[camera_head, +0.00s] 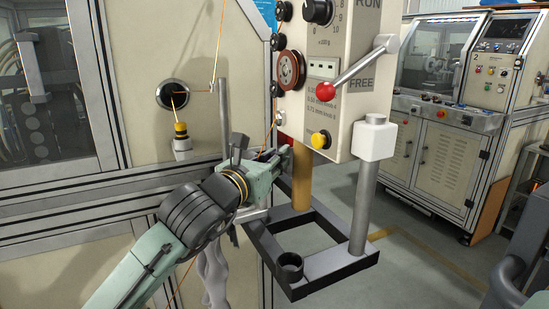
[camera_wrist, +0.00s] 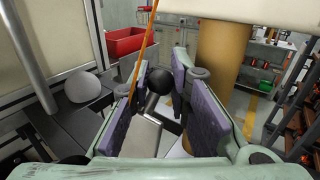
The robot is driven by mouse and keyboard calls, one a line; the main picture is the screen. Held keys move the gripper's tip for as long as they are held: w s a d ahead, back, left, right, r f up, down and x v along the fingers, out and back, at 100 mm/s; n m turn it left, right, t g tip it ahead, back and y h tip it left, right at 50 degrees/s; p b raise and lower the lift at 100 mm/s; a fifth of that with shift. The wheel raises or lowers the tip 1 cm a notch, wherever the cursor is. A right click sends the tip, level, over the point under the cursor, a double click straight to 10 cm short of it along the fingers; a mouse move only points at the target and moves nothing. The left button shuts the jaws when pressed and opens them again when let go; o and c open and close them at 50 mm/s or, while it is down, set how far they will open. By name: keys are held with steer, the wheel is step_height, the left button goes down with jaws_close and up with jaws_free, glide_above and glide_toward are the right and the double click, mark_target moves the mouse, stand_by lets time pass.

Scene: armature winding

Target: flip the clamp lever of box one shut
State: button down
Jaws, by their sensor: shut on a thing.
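Box one seems to be the pale control box (camera_head: 345,75) hanging in the head view, with RUN and FREE printed on its front. A grey lever with a red ball (camera_head: 325,91) crosses its face towards the upper right. My gripper (camera_head: 281,158) is below the box's lower left corner.
An orange wire (camera_wrist: 146,50) passes close by the left finger. A tan post (camera_wrist: 223,60) stands right of the fingers. A dark frame base (camera_head: 335,262) with a grey post (camera_head: 363,205) stands below the box. A machine panel (camera_head: 140,60) is at the left.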

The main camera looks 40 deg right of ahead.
steer(key=shift+f+b, duration=0.15)
steer(key=shift+b, duration=0.35)
steer(key=shift+a+n+h+b, duration=0.3)
steer(key=shift+h+b, duration=0.2)
steer(key=shift+b, duration=0.55)
steer(key=a+n+t+h+b, duration=0.1)
steer(key=b, duration=0.2)
steer(key=a+n+t+h+b, duration=0.1)
steer(key=b, duration=0.3)
steer(key=shift+w, duration=0.2)
steer(key=n+t+b, duration=0.1)
steer(key=b, duration=0.1)
steer(key=a+n+t+h+b, duration=0.1)
steer(key=a+n+b, duration=0.1)
steer(key=b, duration=0.1)
steer(key=shift+w+n+t+b, duration=0.25)
steer(key=shift+n+t+b, duration=0.05)
steer(key=shift+t, duration=0.1)
steer(key=n+t+b, duration=0.1)
steer(key=a+n+t+b, duration=0.2)
steer(key=n, duration=0.1)
steer(key=shift+w+r+t+b, duration=0.2)
steer(key=shift+r+t+b, duration=0.1)
steer(key=shift+t, duration=0.1)
steer(key=shift+h, duration=0.3)
steer(key=shift+r, duration=0.1)
